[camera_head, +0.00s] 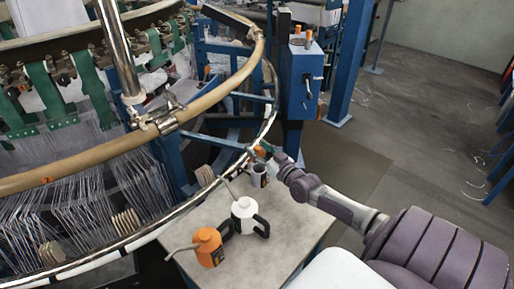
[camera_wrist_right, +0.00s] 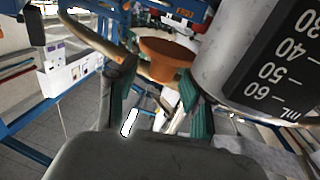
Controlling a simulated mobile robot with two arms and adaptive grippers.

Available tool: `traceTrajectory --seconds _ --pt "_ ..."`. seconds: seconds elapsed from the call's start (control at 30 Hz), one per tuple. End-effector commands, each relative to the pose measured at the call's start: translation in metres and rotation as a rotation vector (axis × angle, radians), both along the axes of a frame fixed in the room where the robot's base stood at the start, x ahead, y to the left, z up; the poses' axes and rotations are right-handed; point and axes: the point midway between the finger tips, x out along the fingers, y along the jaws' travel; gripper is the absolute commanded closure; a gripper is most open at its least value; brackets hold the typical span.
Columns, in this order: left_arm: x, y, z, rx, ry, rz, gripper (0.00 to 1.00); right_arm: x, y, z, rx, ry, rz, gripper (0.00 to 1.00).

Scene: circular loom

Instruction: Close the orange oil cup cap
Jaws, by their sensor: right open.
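In the head view the cap (camera_head: 260,151) is a small orange spot by my fingers. My right gripper (camera_head: 268,160) is open and empty, with the cap close to its green-padded fingertips (camera_wrist_right: 152,85). Contact cannot be told. My left gripper is out of view.
On the grey table (camera_head: 285,250) stand an orange oil can (camera_head: 208,246) and a white oil can (camera_head: 245,213) with spouts. The loom's curved rail (camera_head: 215,160) runs close beside the cup. A blue box (camera_head: 300,80) stands behind. The table's right part is clear.

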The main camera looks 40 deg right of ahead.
Motion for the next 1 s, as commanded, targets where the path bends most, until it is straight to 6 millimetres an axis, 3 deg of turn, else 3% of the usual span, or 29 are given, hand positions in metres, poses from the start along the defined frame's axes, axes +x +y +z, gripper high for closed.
traceTrajectory --seconds 0.2,0.47,0.77,1.0 --pt "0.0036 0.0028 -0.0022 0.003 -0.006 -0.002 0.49 0.0143 -0.0011 0.0002 0.0 0.0 0.0 0.49" --pt "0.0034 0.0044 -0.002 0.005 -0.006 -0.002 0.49 0.0149 -0.0012 0.0001 0.0 0.001 0.0 0.49" --pt "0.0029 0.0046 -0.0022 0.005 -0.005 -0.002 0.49 0.0147 -0.0012 0.0001 0.0 0.001 0.0 0.97" --pt "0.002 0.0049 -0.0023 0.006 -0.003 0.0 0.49 0.0146 -0.0012 0.0001 0.0 0.001 0.0 1.0"
